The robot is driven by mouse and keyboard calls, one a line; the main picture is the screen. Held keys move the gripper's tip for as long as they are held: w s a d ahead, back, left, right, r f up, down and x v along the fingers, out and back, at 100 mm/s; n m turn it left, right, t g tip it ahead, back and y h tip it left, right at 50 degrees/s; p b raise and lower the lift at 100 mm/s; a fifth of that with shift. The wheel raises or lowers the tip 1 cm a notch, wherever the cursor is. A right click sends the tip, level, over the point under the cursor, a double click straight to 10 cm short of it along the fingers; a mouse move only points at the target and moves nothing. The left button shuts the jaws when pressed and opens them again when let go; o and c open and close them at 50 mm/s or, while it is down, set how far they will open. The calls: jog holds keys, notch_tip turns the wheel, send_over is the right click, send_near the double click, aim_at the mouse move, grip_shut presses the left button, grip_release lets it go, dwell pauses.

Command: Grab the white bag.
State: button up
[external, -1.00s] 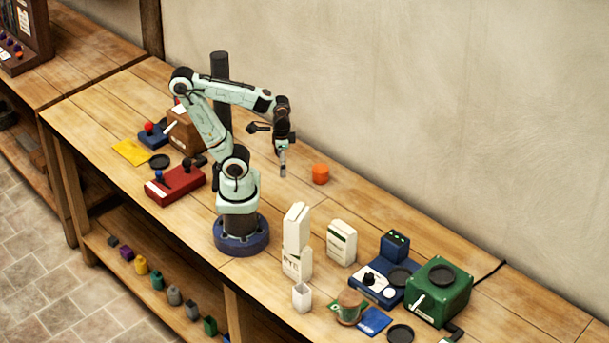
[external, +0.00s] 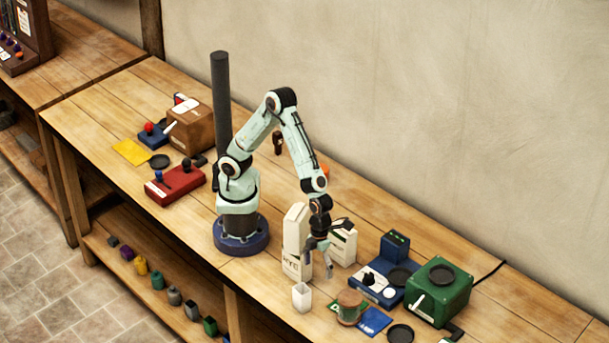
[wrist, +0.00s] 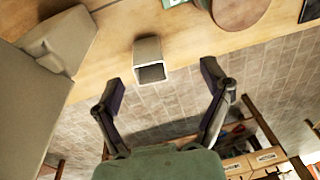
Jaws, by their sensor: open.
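A tall white bag marked RYE (external: 294,240) stands upright on the workbench, right of my base. A second, shorter white bag with a green band (external: 345,246) stands behind my gripper and is partly hidden by it. My gripper (external: 328,272) is open and empty, pointing down, right of the tall bag. In the wrist view, the pale bags (wrist: 62,40) are at the left edge, outside the spread fingers (wrist: 161,74). Which pale shape there is which bag is hard to tell.
A small open white container (external: 302,297) stands near the front edge; it shows ahead between my fingertips in the wrist view (wrist: 149,52). Bench behind is freer.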

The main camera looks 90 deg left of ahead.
aim_at(302, 288)
jog(key=shift+m+g+y, duration=0.3)
jog(key=shift+m+g, duration=0.2)
jog(key=s+f, duration=0.1)
jog(key=s, duration=0.1)
jog(key=s+d+f, duration=0.1)
jog(key=f, duration=0.1)
jog(key=shift+s, duration=0.35)
jog(key=f, duration=0.6)
jog(key=shift+s+d+f, duration=0.25)
jog(key=shift+s+d, duration=0.1)
jog(key=c, duration=1.3)
